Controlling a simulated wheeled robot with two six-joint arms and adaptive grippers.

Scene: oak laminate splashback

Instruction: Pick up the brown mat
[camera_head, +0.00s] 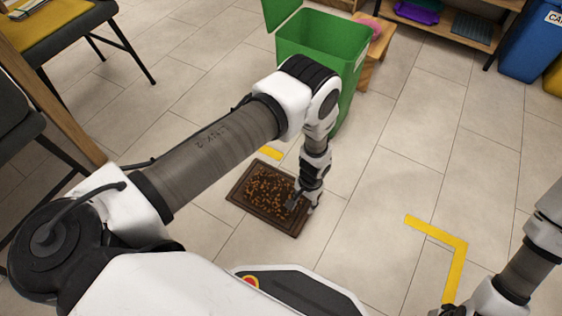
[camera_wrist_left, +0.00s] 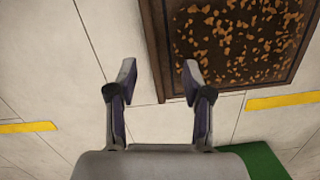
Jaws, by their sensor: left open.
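The brown mat (camera_head: 248,205), with a dark border and lighter speckles, lies flat on the tiled floor. My left gripper (camera_head: 301,204) points down at its right edge in the head view. In the left wrist view the left gripper (camera_wrist_left: 159,72) is open and empty. One finger overlaps the brown mat (camera_wrist_left: 235,40) in the picture and the other is over bare floor, with the mat's edge between them. Whether the fingers touch the mat is unclear. My right arm enters at the lower right, its gripper mostly cut off by the frame.
A green bin (camera_head: 318,40) with an open lid stands behind my left arm. A wooden stool (camera_head: 378,48) is beside it. Yellow tape (camera_head: 440,236) marks the floor on the right. Chairs stand at the left and a blue bin (camera_head: 530,45) at the upper right. Floor right of the mat is clear.

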